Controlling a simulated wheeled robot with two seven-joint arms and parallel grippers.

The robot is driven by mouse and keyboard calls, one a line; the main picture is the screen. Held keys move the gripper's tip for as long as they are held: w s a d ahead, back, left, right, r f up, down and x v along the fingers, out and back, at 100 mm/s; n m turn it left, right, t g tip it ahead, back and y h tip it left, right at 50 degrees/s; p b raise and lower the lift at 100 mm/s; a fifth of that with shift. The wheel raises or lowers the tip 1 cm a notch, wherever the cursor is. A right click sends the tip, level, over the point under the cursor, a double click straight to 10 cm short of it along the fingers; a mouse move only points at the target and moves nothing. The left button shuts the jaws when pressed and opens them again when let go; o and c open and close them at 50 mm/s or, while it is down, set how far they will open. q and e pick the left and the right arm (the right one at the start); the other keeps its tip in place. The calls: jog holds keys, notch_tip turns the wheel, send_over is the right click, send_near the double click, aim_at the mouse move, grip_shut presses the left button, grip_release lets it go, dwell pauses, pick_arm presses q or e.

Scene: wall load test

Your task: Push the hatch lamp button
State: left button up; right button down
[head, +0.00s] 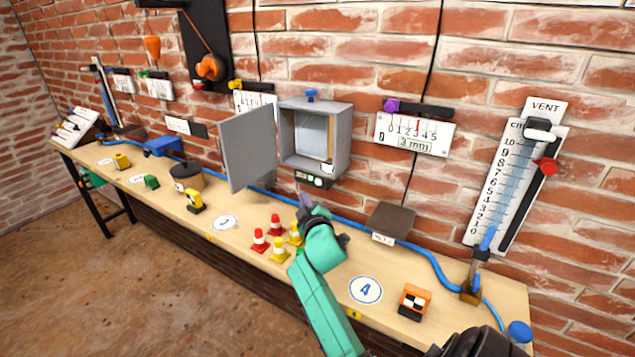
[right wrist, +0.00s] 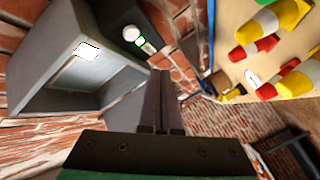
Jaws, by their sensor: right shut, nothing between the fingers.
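The hatch (head: 342,150) is a grey wall box with its door (head: 247,147) swung open to the left. A small black panel (head: 303,179) under the box carries a white round button and a green-lit part. In the right wrist view the white button (right wrist: 130,33) and the green-edged part (right wrist: 141,42) show beside the hatch box (right wrist: 50,60).
Red and yellow cones (head: 279,249) stand on the bench (head: 390,288) beside my right forearm. A blue hose (head: 425,252) runs along the wall. A dark-topped box (head: 391,220) and an orange block (head: 414,300) are to the right. The open door juts out at left.

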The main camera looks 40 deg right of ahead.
aim_at(318, 182)
pick_arm(q)
jog(key=shift+s+d+r, duration=0.1)
jog(key=shift+s+d, duration=0.05)
jog(key=shift+s, duration=0.2)
pick_arm(e)
jog(key=d, duration=0.2)
jog(key=w+d, duration=0.1)
jog(key=d, duration=0.1)
jog(key=shift+w+d, duration=0.1)
jog(key=shift+d, duration=0.2)
pick_arm(q)
jog(key=shift+s, duration=0.1)
dwell(1.3)
pick_arm(e)
jog(key=shift+w+d, duration=0.15)
jog(key=shift+d, duration=0.25)
jog(key=shift+w+d+r, duration=0.1)
jog(key=shift+d, duration=0.25)
dwell(0.5)
pick_arm(q)
jog(key=shift+r, duration=0.1)
pick_arm(e)
jog(key=shift+s+a, duration=0.25)
jog(key=shift+a, duration=0.55)
